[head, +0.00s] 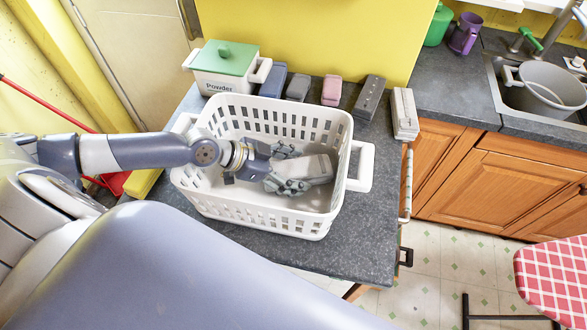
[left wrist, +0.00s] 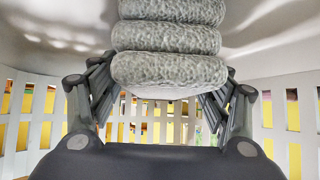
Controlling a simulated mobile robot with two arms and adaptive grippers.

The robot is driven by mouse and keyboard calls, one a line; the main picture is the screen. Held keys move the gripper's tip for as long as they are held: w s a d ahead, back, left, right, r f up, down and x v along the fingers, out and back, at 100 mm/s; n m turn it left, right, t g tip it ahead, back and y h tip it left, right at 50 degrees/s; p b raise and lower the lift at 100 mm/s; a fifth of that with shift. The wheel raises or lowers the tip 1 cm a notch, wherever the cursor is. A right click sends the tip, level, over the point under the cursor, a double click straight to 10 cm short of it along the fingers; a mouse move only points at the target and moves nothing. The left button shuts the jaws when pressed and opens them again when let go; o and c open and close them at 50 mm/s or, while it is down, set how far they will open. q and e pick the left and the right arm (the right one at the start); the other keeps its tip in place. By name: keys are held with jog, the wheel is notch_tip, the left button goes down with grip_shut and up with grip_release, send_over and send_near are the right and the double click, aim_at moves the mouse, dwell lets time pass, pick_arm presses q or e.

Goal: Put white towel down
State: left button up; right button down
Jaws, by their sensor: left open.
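A white laundry basket (head: 350,150) with slotted walls stands on the dark counter. My left gripper (head: 284,170) is inside it, open and low. A pale grey folded towel (head: 318,168) lies in the basket at the fingertips, partly hidden by them. In the left wrist view, a mottled grey stack of thick folds (left wrist: 168,70) sits between the open fingers of my left gripper (left wrist: 160,95); I cannot tell whether they touch it. A whitish folded towel (head: 405,113) lies on the counter at the right end of a row. My right gripper is not in view.
Behind the basket, blue-grey (head: 272,85), grey (head: 298,87), pink (head: 331,90) and dark grey (head: 369,97) folded pieces line the counter (head: 350,255). A green-lidded powder box (head: 222,68) stands at back left. Counter right of the basket is clear.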

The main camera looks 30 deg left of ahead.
aim_at(290, 168)
pick_arm(q)
jog(key=shift+r+p, duration=0.45)
jog(key=shift+p, duration=0.1)
jog(key=shift+r+p, duration=0.4)
jog(key=shift+p, duration=0.05)
jog(key=shift+s+a+f+b, duration=0.2)
jog(key=shift+a+b, duration=0.2)
jog(key=shift+b, duration=0.3)
jog(key=b+v, duration=0.2)
jog(key=v, duration=0.2)
jog(key=shift+b+v, duration=0.45)
jog(key=shift+v, duration=0.85)
jog(key=shift+d+r, duration=0.1)
jog(key=shift+r, duration=0.1)
